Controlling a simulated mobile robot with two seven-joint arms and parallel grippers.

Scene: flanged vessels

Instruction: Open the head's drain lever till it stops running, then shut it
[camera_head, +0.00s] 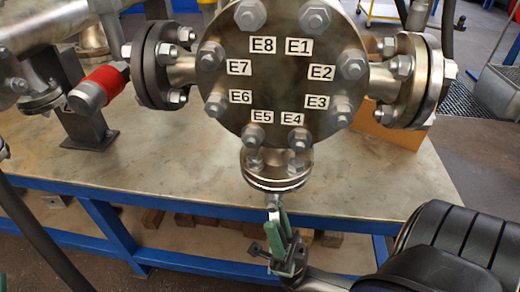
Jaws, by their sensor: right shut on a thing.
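The round steel head (268,85), with bolts labelled E1 to E8, faces me above the bench. A short flanged outlet (276,183) hangs from its bottom at the bench's front edge. Below it is the drain with a narrow green drain lever (284,220). My right gripper (287,258) comes in from the lower right and is shut on the lever. Its fingers hide part of the lever, so the exact lever angle is hard to tell. I make out no stream of liquid below the drain. My left gripper is out of view.
The steel bench top (190,160) has a blue frame (170,262) beneath the drain. Flanged side nozzles flank the head. A red-banded fitting (105,82) is at left. A cardboard box (398,133) stands behind the right nozzle. Wooden blocks lie under the bench.

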